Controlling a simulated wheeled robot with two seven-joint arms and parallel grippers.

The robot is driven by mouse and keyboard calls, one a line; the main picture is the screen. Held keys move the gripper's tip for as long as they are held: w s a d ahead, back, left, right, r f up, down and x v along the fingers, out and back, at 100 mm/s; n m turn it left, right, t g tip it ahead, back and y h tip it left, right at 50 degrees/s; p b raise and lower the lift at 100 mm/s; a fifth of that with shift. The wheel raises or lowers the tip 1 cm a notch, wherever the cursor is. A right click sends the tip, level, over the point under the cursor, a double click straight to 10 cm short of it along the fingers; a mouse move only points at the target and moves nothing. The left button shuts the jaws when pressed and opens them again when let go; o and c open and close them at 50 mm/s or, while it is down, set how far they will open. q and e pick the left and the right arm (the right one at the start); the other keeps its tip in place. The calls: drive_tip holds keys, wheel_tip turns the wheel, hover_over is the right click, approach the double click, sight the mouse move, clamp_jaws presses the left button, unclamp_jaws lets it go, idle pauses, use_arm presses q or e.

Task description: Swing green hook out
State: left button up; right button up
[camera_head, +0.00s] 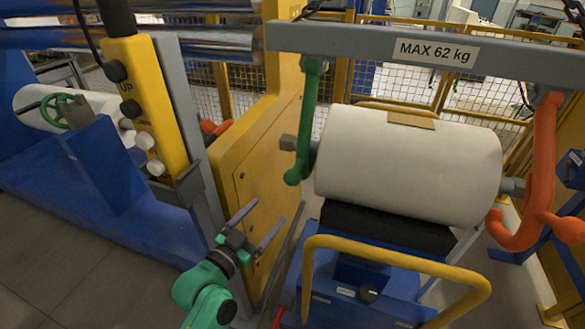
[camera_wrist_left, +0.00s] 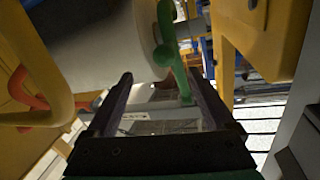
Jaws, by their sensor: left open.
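The green hook (camera_head: 306,120) hangs from the left end of the grey lifting beam (camera_head: 370,42), at the left end of the white roll (camera_head: 400,160). Its curved lower tip is beside the roll's end shaft; I cannot tell if they touch. My left gripper (camera_head: 270,211) is open and empty, below and left of the hook and apart from it. In the left wrist view, the green hook (camera_wrist_left: 170,45) shows beyond the open fingers (camera_wrist_left: 158,76), a little above the gap between them. My right gripper is not in view.
An orange-red hook (camera_head: 541,170) hangs at the beam's right end. A blue cart with a yellow handle (camera_head: 400,258) stands under the roll. A yellow machine panel (camera_head: 255,150) is close behind my left gripper. A yellow button pendant (camera_head: 145,105) hangs at left.

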sight(293, 184)
use_arm(q)
drive_tip(key=x, duration=0.4)
drive_tip(key=p+x, duration=0.1)
drive_tip(key=x, duration=0.3)
drive_tip(key=r+x, duration=0.1)
drive_tip(key=x, duration=0.3)
drive_tip(key=shift+s+d+r+p, duration=0.1)
drive_tip(key=shift+s+d+p, duration=0.15)
drive_tip(key=shift+d+p, duration=0.15)
drive_tip(key=shift+w+d, duration=0.2)
drive_tip(key=shift+w, duration=0.25)
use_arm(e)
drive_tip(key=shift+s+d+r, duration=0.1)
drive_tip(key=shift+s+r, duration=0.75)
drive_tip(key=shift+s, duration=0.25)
